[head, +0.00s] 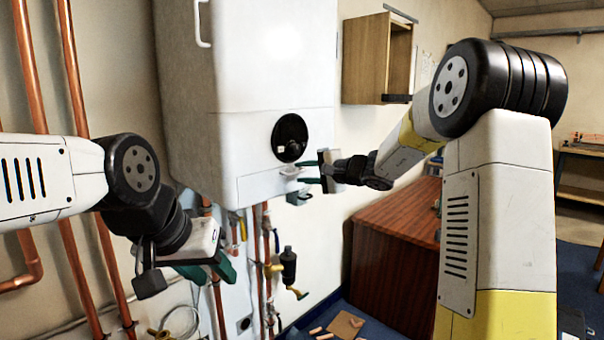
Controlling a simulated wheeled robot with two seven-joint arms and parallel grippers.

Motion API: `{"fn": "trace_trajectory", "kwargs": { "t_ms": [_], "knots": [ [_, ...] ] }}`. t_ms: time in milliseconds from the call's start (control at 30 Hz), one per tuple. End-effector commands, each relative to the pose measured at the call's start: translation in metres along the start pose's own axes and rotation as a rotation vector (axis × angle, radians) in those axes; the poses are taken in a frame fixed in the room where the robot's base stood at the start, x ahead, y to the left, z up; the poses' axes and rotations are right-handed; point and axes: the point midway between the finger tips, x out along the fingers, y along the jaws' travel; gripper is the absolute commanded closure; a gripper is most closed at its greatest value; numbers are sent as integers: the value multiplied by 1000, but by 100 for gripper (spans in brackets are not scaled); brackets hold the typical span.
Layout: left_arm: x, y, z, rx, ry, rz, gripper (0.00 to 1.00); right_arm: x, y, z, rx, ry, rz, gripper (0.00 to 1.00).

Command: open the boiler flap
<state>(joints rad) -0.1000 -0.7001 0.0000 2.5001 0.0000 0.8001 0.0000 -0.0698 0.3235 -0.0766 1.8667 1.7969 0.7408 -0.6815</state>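The white boiler (225,80) hangs on the wall, with a round black dial (289,137) low on its front. The boiler flap (262,188) is the white panel along the bottom of the front and looks closed. A small pale tab (290,170) sticks out at its upper right. My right gripper (304,172) is beside this tab, its dark green fingertips apart, one higher and one lower. Contact with the tab cannot be told. My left gripper (208,271) is below and left of the boiler, its green fingertips apart and empty.
Copper pipes (86,125) run up the wall at the left. Pipes and valves (289,265) hang beneath the boiler. A brown wooden cabinet (395,250) stands at the right below an open wooden wall box (366,58). Small items lie on the blue floor.

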Motion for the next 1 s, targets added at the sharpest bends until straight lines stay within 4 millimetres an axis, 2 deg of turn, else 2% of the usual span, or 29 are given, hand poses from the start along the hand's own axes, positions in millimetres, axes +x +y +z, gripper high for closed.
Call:
{"fn": "trace_trajectory", "kwargs": {
  "t_ms": [100, 367, 533, 1000],
  "knots": [
    [0, 0, 0, 0, 0, 0, 61, 8, -1, 0, 0, -1, -1, 70],
    [0, 0, 0, 0, 0, 0, 61, 9, 0, 0, 0, 0, -1, 70],
    [0, 0, 0, 0, 0, 0, 61, 9, 0, 0, 0, 0, -1, 100],
    [0, 0, 0, 0, 0, 0, 61, 8, 0, 0, 0, 0, 0, 100]
  ]
}}
